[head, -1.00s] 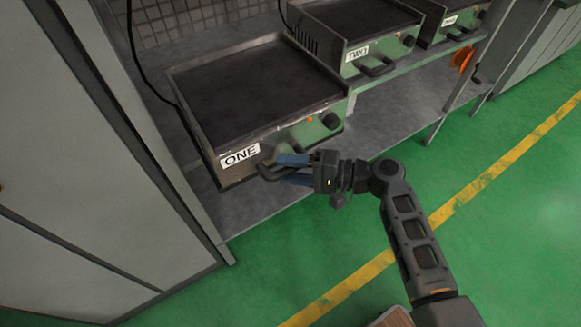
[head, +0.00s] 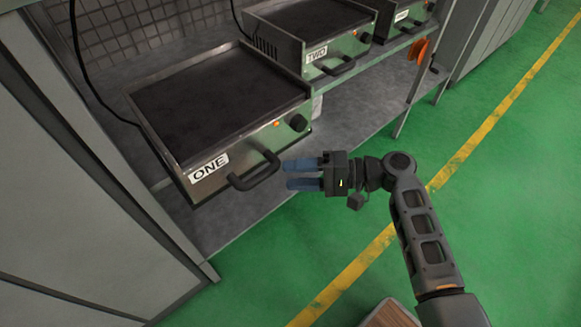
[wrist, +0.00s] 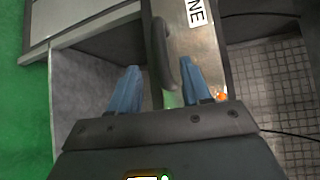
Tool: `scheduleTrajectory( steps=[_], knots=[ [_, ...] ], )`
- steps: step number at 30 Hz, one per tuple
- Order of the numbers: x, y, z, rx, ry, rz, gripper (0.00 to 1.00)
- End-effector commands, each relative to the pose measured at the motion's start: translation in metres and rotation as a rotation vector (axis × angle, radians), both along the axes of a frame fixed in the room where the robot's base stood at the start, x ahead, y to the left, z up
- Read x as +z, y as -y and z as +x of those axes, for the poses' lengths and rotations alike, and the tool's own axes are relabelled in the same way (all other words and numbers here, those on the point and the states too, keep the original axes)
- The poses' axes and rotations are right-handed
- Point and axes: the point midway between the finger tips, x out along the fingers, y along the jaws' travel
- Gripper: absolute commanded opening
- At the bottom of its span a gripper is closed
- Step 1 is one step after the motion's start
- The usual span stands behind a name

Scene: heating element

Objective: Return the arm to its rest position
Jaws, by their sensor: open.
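My gripper (head: 288,173) is open and empty in the head view, with its blue fingers pointing left. It is just right of the black handle (head: 255,172) of the heating unit labelled ONE (head: 215,110), with a small gap between them. In the wrist view my gripper (wrist: 160,85) shows two blue fingers spread apart. The handle (wrist: 160,50) appears beyond and between the fingers there. My arm reaches in from the lower right of the head view.
Unit ONE stands on a grey metal shelf (head: 340,135), with units TWO (head: 315,35) and a third (head: 405,15) behind it. A grey cabinet (head: 60,190) stands at the left. Green floor (head: 480,215) with a yellow line is open at the right. A wooden surface (head: 388,316) shows at the bottom.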

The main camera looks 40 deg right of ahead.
Motion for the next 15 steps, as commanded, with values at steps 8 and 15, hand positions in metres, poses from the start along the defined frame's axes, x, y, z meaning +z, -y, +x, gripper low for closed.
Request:
scheduleTrajectory(
  steps=[8,15],
  knots=[
    [-0.001,-0.001,0.000,-0.001,-0.001,-0.002,0.48],
    [-0.040,-0.032,-0.028,-0.076,-0.088,-0.124,0.48]
  ],
)
